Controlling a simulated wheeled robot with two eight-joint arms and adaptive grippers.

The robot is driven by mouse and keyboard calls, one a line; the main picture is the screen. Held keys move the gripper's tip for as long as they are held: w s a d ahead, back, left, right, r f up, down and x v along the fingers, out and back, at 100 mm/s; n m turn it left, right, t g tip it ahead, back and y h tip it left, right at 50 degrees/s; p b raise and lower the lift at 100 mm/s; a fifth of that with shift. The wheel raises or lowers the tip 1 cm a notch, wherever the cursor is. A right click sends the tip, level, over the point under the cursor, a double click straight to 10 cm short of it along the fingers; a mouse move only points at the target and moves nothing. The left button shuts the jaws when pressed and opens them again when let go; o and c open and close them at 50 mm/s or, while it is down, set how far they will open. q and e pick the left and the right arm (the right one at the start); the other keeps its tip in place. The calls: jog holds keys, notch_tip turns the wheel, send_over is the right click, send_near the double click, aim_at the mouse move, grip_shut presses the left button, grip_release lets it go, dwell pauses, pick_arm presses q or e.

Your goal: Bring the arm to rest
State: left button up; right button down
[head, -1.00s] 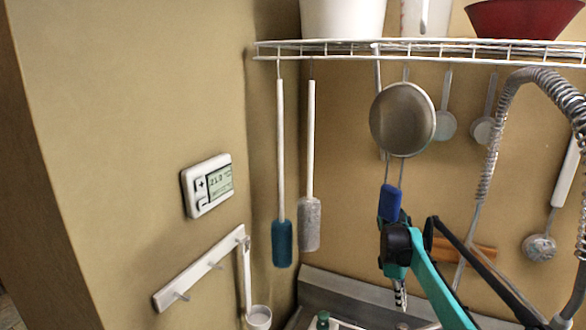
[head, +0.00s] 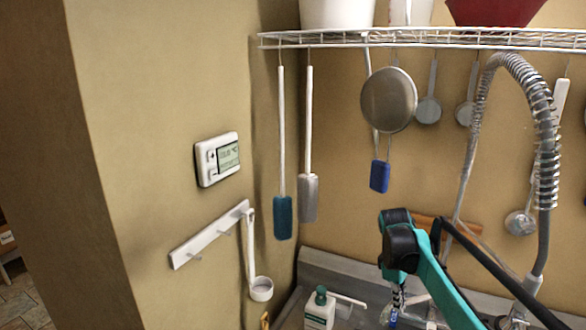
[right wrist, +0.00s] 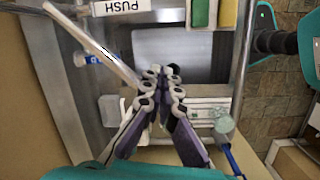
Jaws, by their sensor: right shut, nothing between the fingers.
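My right arm, teal and black, comes in from the lower right in the head view. Its gripper (head: 397,297) points down low in front of the sink area, partly hidden by its own wrist. In the right wrist view the purple and grey fingers (right wrist: 161,74) meet at their tips, shut with nothing between them. They point toward a grey sink basin (right wrist: 185,55). My left gripper is in neither view.
A coiled faucet hose (head: 545,130) stands at right. A bottle (head: 319,312) stands at the sink. A thermostat (head: 217,159) and hook rail (head: 209,234) are on the left wall.

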jog(key=s+a+f+m+t+y+b, duration=0.1)
jog(key=s+a+f+m+t+b, duration=0.2)
jog(key=s+f+b, duration=0.6)
jog(key=s+a+f+m+t+y+b, duration=0.1)
jog(key=s+a+f+m+t+b, duration=0.3)
jog(key=s+f+b, duration=0.5)
jog(key=s+a+f+m, duration=0.2)
jog(key=s+a+f, duration=0.1)
jog(key=s, duration=0.4)
jog(key=shift+a+f+m+t, duration=0.2)
jog(key=shift+f+m+t, duration=0.15)
jog(key=shift+f, duration=0.55)
jog(key=shift+s, duration=0.1)
